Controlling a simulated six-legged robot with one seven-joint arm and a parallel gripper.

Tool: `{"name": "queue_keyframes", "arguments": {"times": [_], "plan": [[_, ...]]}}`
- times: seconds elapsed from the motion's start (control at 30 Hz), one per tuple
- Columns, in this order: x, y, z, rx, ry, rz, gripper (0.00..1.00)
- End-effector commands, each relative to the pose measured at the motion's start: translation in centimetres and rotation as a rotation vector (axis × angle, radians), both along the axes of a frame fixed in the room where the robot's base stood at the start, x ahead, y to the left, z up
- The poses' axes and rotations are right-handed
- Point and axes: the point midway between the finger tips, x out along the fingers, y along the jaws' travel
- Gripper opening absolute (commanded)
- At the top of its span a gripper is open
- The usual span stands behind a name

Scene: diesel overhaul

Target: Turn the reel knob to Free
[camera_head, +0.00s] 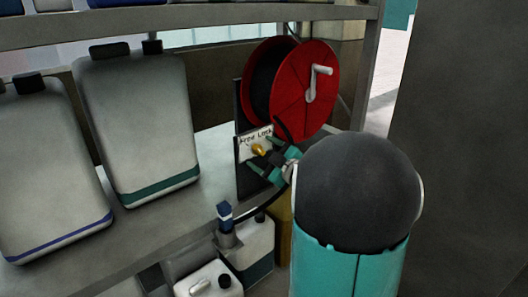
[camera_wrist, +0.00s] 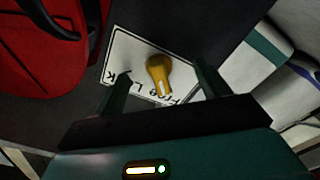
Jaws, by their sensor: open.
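The reel knob (camera_head: 259,149) is a small yellow-orange knob on a white plate (camera_head: 243,150) lettered "Free Lock", below the red hose reel (camera_head: 318,90). In the wrist view the knob (camera_wrist: 158,70) has a rounded head and a narrower end with a white mark. That end points down over the lettering on the plate (camera_wrist: 122,50), which shows upside down and partly covered; which word it points at I cannot tell. My gripper (camera_wrist: 164,76) is open, one finger on each side of the knob, with visible gaps. It also shows beside the plate in the head view (camera_head: 262,160).
Grey jerrycans (camera_head: 140,125) stand on the shelf at left, and smaller white containers (camera_head: 255,245) stand below. A black hose runs beside my gripper. The reel's silver crank (camera_head: 313,85) sticks out above. A dark wall (camera_head: 460,130) is at right.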

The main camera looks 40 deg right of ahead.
Motion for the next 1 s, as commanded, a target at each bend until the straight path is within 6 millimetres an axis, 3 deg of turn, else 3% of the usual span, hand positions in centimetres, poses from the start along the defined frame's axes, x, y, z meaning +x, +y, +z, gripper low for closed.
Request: {"name": "queue_keyframes", "arguments": {"times": [0.5,1.0], "plan": [[-0.3,0.0,0.1,0.0,-0.001,0.0,0.76],[-6.5,-0.2,0.1,-0.001,-0.002,-0.002,0.76]]}}
